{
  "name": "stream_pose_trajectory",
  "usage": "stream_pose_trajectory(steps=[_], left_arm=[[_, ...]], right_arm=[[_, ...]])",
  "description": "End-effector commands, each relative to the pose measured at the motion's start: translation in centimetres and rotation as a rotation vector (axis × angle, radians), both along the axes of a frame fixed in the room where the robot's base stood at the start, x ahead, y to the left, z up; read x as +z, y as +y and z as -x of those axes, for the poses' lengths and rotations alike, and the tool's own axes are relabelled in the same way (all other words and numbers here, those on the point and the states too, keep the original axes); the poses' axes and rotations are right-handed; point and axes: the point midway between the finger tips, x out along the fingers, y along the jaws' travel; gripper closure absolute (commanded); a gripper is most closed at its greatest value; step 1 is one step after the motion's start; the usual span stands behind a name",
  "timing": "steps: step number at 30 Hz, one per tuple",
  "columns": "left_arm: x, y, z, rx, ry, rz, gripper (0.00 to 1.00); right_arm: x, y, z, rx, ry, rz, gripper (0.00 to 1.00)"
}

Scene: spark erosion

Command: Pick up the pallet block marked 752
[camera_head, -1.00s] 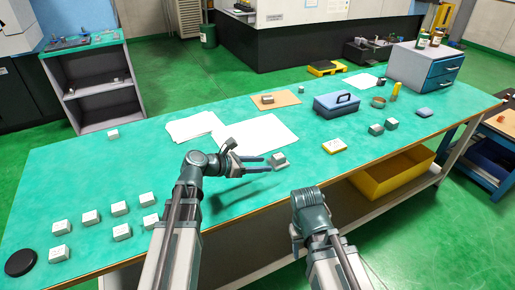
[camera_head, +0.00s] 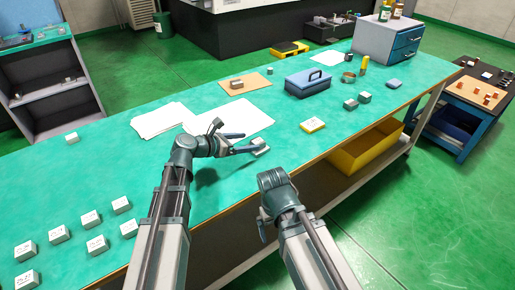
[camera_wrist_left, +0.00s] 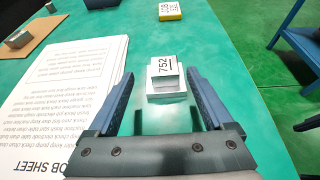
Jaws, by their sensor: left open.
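The pallet block marked 752 (camera_wrist_left: 165,82) is a small light grey block with a white label on top. In the left wrist view it sits between the tips of my left gripper (camera_wrist_left: 160,77), with a gap to each dark blue finger. In the head view the block (camera_head: 261,144) lies near the front edge of the green bench, at the fingertips of my left gripper (camera_head: 246,143). That gripper is open and empty. My right arm shows at the bench's front edge, but its fingers are hidden.
White job sheets (camera_wrist_left: 75,95) lie left of the gripper. Several similar blocks (camera_head: 96,243) stand at the bench's left end. A yellow labelled block (camera_head: 312,125) and a blue toolbox (camera_head: 308,82) are further right.

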Motion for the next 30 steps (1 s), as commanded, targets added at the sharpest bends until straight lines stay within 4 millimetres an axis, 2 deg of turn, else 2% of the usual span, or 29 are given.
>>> stream_pose_trajectory(steps=[5,15,23,30], left_arm=[[-0.2,-0.4,-0.2,-0.001,0.0,0.0,0.15],[-1.9,-3.9,-2.3,-0.002,0.001,0.0,0.15],[-1.8,-4.2,-2.5,0.0,0.0,0.0,0.15],[-1.8,-4.2,-2.5,0.0,0.0,0.0,0.56]], right_arm=[[-0.2,0.0,0.0,0.0,0.0,0.0,0.0],[-1.9,0.0,0.0,0.0,0.0,0.0,0.0],[-1.8,0.0,0.0,0.0,0.0,0.0,0.0],[-1.8,0.0,0.0,0.0,0.0,0.0,0.0]])
